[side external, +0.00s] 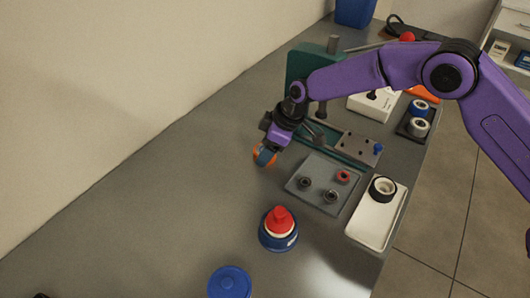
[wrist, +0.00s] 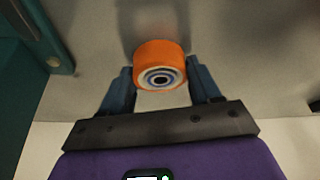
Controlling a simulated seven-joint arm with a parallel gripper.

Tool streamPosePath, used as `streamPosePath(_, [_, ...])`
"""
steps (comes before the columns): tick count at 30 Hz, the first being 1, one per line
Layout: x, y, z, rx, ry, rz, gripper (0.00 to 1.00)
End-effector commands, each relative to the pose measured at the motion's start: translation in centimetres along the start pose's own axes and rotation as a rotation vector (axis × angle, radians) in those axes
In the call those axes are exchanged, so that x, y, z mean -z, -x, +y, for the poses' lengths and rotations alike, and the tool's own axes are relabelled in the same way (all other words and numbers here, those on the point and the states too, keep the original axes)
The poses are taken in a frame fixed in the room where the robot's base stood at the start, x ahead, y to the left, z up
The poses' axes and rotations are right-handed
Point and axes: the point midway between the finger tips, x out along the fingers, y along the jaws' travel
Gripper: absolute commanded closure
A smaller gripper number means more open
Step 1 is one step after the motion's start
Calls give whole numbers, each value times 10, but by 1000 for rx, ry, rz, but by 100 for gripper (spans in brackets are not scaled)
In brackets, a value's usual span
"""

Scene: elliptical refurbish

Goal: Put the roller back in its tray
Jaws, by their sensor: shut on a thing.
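An orange roller (wrist: 160,62) with a white and blue ringed centre sits between the fingertips of my gripper (wrist: 158,85) in the wrist view. My gripper (side external: 264,155) is shut on it and holds it above the left part of the bench in the side view, where only orange edges show around the blue fingers. A flat grey tray (side external: 312,166) lies to the right of my gripper, with small dark ring parts and one red ring on it. A white tray (side external: 367,229) holds a black-and-white ring part. A dark tray (side external: 404,128) farther back holds two rollers. Which tray is the roller's is unclear.
A blue tub with a red top (side external: 279,230) and a round blue lid (side external: 230,282) stand at the front. A green machine (side external: 304,62) and a metal plate with holes (side external: 356,147) stand behind. The bench's left side is clear, along the wall.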

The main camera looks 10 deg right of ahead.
Motion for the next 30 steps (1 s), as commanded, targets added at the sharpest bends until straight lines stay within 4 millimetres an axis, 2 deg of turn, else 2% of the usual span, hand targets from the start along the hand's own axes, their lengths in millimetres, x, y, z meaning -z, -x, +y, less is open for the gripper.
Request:
streamPosePath(7, [2,4,0,-1,0,2,73])
streamPosePath(12, [8,17,0,-1,2,3,73])
streamPosePath(15, [14,32,0,-2,1,4,73])
streamPosePath(20, [6,57,-9,-2,1,3,73])
streamPosePath(26, [-5,100,-22,-2,1,4,73])
streamPosePath(30, [-22,120,-35,0,1,1,73])
